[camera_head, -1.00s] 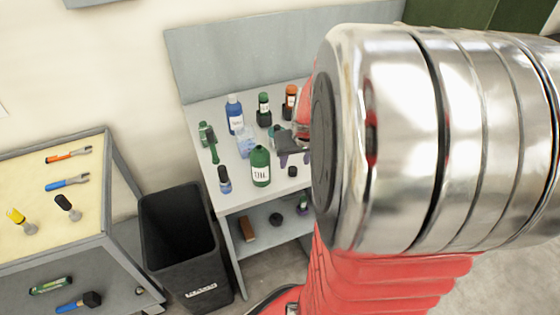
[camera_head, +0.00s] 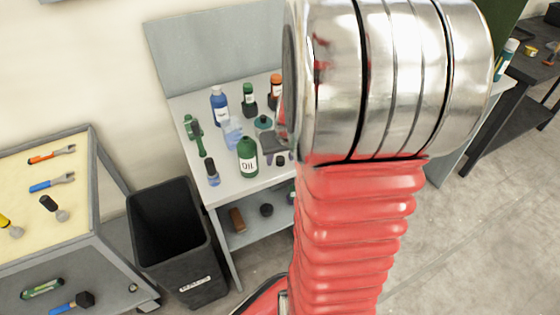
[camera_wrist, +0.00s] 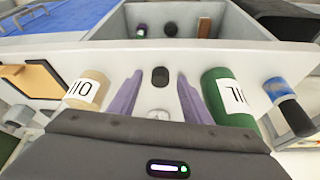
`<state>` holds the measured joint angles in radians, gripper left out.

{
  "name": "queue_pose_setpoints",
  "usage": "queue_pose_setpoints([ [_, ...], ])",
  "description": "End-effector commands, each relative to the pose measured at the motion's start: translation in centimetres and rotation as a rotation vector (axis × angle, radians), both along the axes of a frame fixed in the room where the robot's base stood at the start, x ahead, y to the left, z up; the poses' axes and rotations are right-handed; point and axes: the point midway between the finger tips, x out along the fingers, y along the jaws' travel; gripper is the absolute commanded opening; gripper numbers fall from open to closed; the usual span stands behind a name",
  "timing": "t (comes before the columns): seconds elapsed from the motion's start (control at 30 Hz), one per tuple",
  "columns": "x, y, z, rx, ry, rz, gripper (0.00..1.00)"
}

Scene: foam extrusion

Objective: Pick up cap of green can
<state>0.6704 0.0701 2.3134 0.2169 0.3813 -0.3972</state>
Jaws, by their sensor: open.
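The green can (camera_head: 248,158), labelled OIL, stands on the grey table in the head view. It also shows in the wrist view (camera_wrist: 228,98), right of my right finger. A small black cap (camera_wrist: 159,77) lies on the tabletop in the wrist view, apart from the can, near the table edge. My gripper (camera_wrist: 159,92) has two purple fingers spread apart, one on each side of the cap's line; I cannot tell if the tips are level with it. In the head view my gripper (camera_head: 273,150) is right of the green can, partly hidden by my arm.
A tan can (camera_wrist: 88,90) is left of my fingers. A blue bottle with a black top (camera_wrist: 284,100) is right of the green can. Other bottles, like a blue one (camera_head: 219,105), stand farther back. A black bin (camera_head: 168,235) stands left of the table.

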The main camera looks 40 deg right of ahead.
Motion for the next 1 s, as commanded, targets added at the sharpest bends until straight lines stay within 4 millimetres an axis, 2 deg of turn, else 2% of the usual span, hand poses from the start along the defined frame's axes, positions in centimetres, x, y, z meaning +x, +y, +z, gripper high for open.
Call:
queue_pose_setpoints([
  [0.27,0.00,0.02,0.02,0.000,0.000,0.000,0.43],
  [0.87,0.01,0.03,0.02,0.000,0.000,0.001,0.01],
  [1.0,0.01,0.03,0.02,0.000,0.000,0.001,0.01],
])
